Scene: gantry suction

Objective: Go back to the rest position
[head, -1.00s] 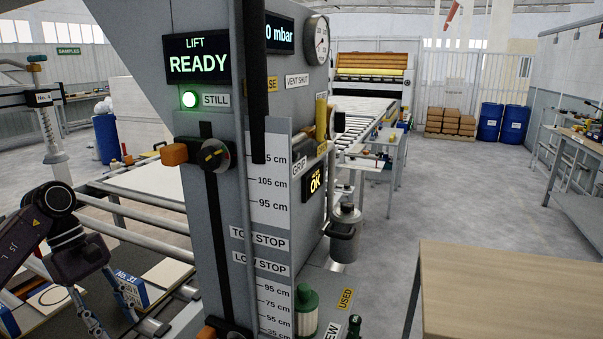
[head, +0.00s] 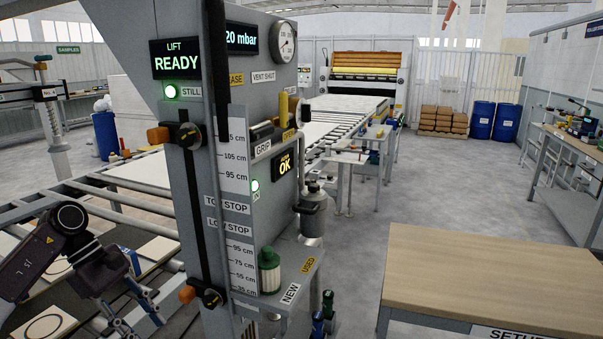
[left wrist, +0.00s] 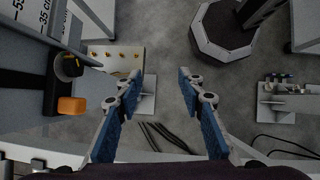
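My left gripper (head: 138,318) is low at the left of the head view, in front of the grey lift column (head: 185,215). In the left wrist view my left gripper (left wrist: 157,86) has its two blue-padded fingers wide apart with nothing between them. Grey floor shows below the gap. The fingers touch nothing that I can see. My right gripper is in neither view.
An orange-tipped lever (head: 187,294) is close to the left gripper, on the column; its orange knob (left wrist: 72,105) also shows in the left wrist view. A wooden-topped table (head: 490,275) stands at the right. The floor (head: 430,185) beyond it is clear.

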